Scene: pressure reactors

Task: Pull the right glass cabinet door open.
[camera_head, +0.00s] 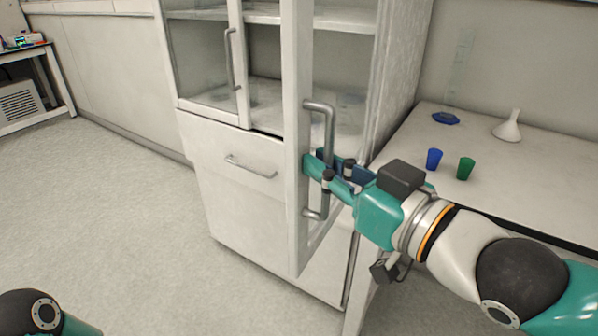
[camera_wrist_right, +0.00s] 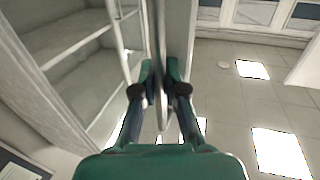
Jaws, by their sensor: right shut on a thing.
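The right glass cabinet door (camera_head: 297,90) stands swung out from the white cabinet (camera_head: 230,205), seen nearly edge-on in the head view. Its grey bar handle (camera_head: 331,118) runs upright on the door. My right gripper (camera_head: 318,172) is shut on the middle of this handle. The right wrist view shows its two teal fingers (camera_wrist_right: 161,90) on either side of the handle (camera_wrist_right: 161,75). The left glass door (camera_head: 205,60) with its own handle (camera_head: 230,60) is shut. My left gripper is not in view; only a bit of arm shows at the bottom left.
A white table (camera_head: 500,165) stands right of the cabinet, with a blue cup (camera_head: 433,159), a green cup (camera_head: 465,167), a white funnel (camera_head: 508,127) and a blue item (camera_head: 446,118). A drawer (camera_head: 235,150) sits below the left door. The floor in front is clear.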

